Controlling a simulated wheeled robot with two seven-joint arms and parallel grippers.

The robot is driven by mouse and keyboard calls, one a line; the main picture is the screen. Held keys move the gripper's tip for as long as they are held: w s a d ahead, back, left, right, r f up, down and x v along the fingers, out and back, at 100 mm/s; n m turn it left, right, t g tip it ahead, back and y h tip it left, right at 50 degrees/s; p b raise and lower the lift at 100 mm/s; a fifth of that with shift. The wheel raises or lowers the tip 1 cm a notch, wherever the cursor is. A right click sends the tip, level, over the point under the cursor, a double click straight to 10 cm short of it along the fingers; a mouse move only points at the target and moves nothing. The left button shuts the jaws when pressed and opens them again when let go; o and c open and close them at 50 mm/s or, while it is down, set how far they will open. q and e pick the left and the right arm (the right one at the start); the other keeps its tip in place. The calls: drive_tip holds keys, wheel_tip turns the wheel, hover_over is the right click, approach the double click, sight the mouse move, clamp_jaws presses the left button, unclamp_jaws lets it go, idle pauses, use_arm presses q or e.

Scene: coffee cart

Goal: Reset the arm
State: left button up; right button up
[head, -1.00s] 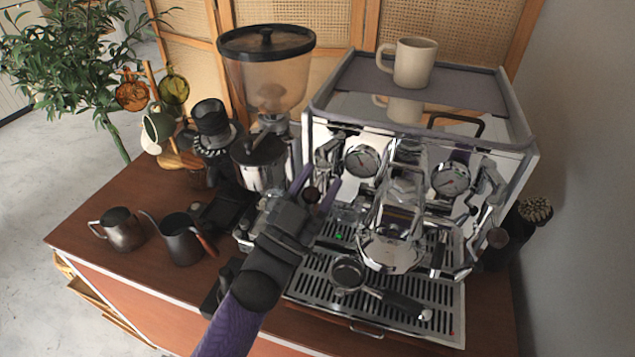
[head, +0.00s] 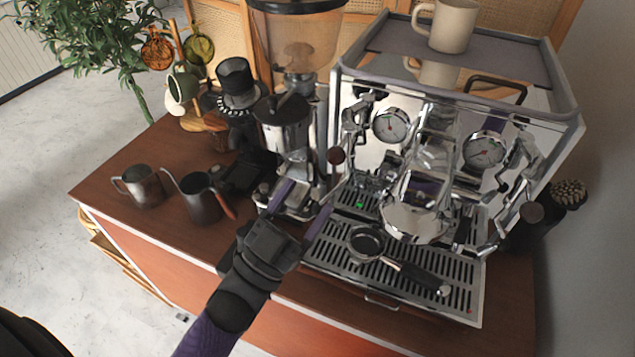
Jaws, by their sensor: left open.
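My left gripper (head: 306,205) comes in from the lower left, with its dark body (head: 262,250) in front of the counter's front edge. Its two purple fingers are spread apart and hold nothing. They point up toward the gap between the coffee grinder (head: 288,125) and the espresso machine (head: 455,130). A portafilter (head: 368,243) lies on the machine's drip tray (head: 340,265), just right of the fingers. I cannot tell whether a finger touches the tray's edge. My right gripper is not in view.
A steel pitcher (head: 143,187) and a black kettle (head: 203,200) stand on the wooden counter (head: 110,190) at left. A cup tree with a green cup (head: 182,88) is behind. A beige mug (head: 453,25) sits on the machine. A brush holder (head: 540,220) stands at right.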

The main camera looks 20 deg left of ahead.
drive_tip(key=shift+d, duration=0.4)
